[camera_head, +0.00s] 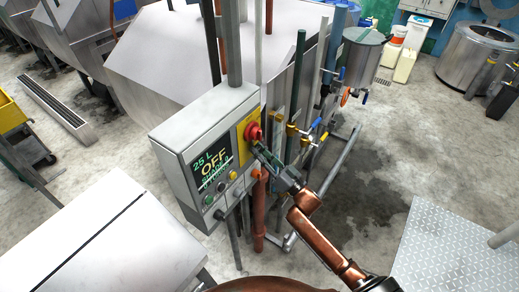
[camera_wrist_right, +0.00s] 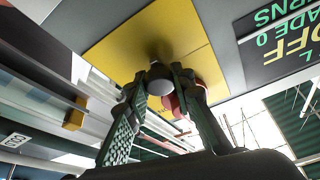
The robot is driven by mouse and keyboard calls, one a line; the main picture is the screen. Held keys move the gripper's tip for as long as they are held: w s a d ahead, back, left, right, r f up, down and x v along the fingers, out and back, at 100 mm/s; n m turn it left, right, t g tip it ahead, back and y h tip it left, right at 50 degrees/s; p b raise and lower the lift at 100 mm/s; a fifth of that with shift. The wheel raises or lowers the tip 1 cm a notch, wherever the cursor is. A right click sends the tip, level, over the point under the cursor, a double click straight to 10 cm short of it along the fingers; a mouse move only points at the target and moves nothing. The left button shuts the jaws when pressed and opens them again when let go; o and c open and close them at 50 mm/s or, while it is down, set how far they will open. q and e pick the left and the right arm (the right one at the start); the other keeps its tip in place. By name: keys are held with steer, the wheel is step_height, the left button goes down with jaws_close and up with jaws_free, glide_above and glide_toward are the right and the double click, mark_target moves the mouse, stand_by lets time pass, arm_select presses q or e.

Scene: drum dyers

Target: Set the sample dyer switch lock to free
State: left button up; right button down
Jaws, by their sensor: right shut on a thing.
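The sample dyer's grey control box (camera_head: 180,138) has a display reading "25 L" and "OFF". On its side is a yellow plate (camera_head: 243,143) with a red rotary switch (camera_head: 253,131). My right gripper (camera_head: 258,150) is at this plate, just below the red switch. In the right wrist view, its fingertips are closed on a small dark grey cylinder (camera_wrist_right: 160,78) on the yellow plate (camera_wrist_right: 130,42), seemingly the switch lock. The red switch (camera_wrist_right: 172,103) shows behind the fingers, partly hidden. The lock's setting cannot be read. My left gripper is not in view.
Colored buttons (camera_head: 221,214) sit below the display. Pipes and valves (camera_head: 292,130) stand close to the right of the box, near my right arm. A steel table (camera_head: 105,245) is at front left. A hanging steel tank (camera_head: 361,55) is beyond the pipes. Open floor lies right.

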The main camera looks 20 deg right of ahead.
steer(key=c, duration=1.6)
jaws_free()
steer(key=shift+f, duration=0.25)
steer(key=v, duration=1.2)
steer(key=shift+r, duration=0.1)
